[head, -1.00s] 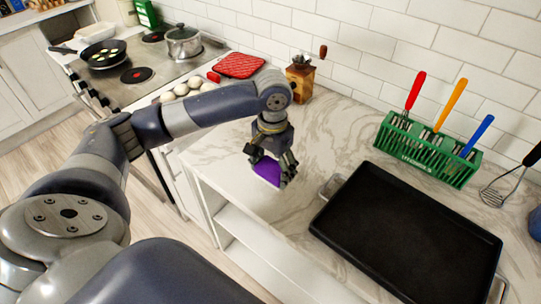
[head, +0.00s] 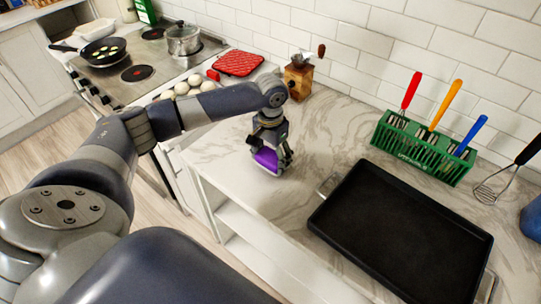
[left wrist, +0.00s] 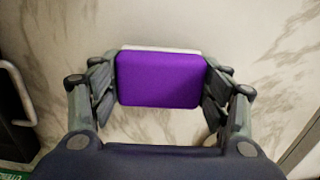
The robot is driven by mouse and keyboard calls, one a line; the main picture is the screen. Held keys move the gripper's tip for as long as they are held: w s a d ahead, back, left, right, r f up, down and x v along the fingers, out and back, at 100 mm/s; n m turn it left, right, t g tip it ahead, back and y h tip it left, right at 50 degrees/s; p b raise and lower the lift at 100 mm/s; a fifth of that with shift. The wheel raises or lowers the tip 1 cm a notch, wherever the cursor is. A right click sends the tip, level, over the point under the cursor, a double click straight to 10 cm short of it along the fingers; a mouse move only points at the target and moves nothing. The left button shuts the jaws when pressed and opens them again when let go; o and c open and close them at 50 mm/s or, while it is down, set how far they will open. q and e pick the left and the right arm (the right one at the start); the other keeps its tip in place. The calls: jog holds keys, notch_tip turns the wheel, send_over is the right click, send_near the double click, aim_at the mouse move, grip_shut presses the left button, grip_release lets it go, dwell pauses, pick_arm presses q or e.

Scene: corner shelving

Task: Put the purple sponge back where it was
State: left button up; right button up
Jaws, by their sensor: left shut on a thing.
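The purple sponge (head: 266,159) is between the fingers of my left gripper (head: 270,160), over the marble counter near its front edge. In the left wrist view the sponge (left wrist: 158,79) shows its flat purple face, with a thin white strip along its far edge. The fingers of my left gripper (left wrist: 160,88) press on its left and right sides. I cannot tell whether the sponge touches the counter. My right gripper is not in view.
A black tray (head: 405,235) lies right of my left gripper. A green rack (head: 422,148) with red, orange and blue handles stands behind it. A wooden grinder (head: 298,78), a red mitt (head: 238,64) and several eggs (head: 182,88) are further back. Marble counter (head: 325,140) is clear between.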

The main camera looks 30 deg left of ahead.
aim_at(271, 156)
pick_arm(q)
jog(key=shift+f, duration=0.15)
jog(key=o, duration=1)
notch_tip(271, 156, up, 12)
jog(key=b, duration=0.2)
jog(key=shift+r, duration=0.2)
jog(key=shift+f, duration=0.1)
